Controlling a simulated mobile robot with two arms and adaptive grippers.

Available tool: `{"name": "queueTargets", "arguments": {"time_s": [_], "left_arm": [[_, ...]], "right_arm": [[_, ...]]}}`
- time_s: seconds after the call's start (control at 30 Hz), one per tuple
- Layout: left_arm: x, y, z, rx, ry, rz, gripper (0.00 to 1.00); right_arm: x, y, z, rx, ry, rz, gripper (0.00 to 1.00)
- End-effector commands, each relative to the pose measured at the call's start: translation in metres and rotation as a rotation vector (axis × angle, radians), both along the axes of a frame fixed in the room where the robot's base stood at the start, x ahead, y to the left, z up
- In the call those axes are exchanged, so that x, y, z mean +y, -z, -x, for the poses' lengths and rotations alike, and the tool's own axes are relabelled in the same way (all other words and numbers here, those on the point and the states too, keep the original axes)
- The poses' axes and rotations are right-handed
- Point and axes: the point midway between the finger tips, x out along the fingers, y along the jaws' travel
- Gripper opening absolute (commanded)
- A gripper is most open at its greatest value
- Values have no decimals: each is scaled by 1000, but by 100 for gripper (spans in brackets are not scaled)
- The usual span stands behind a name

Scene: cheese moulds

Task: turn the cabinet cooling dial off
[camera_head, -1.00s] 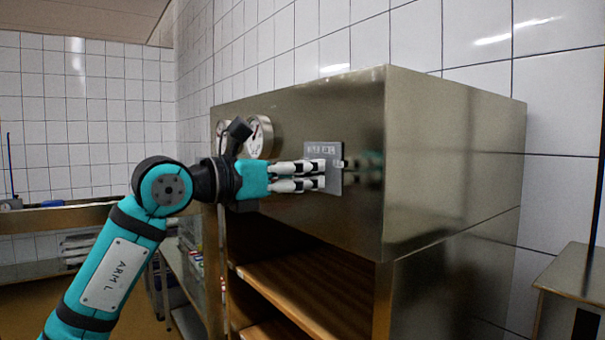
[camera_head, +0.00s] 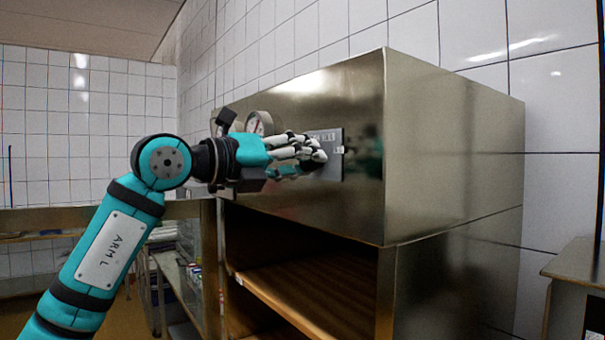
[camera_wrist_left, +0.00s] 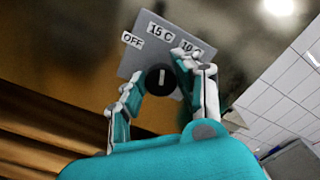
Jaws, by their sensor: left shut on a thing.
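The cooling dial (camera_wrist_left: 160,84) is a round black knob with a white mark, on a grey plate (camera_wrist_left: 131,62) marked OFF, 15 C and 10 C. In the left wrist view the mark points up towards 15 C; OFF lies to its upper left. In the head view the plate (camera_head: 337,170) sits on the cabinet's front (camera_head: 350,210), and the fingers hide the dial. My left gripper (camera_head: 317,151) is at the plate, shut on the dial with one finger on each side. My right gripper is not in view.
Below is an open bay with a wooden shelf (camera_head: 310,285). A metal table (camera_head: 578,262) stands at the right. A tiled wall is behind the cabinet.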

Motion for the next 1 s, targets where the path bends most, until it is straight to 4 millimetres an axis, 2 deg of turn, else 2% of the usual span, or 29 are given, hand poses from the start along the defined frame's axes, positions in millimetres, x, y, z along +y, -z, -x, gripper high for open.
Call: {"name": "queueTargets", "arguments": {"time_s": [0.03, 0.5, 1.0], "left_arm": [[1, 1, 0, 30, -3, 29, 0], [2, 2, 0, 384, -2, 287, 0], [2, 1, -1, 627, -1, 463, 0]], "right_arm": [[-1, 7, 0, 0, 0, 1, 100], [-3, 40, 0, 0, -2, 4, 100], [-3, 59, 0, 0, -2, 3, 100]]}}
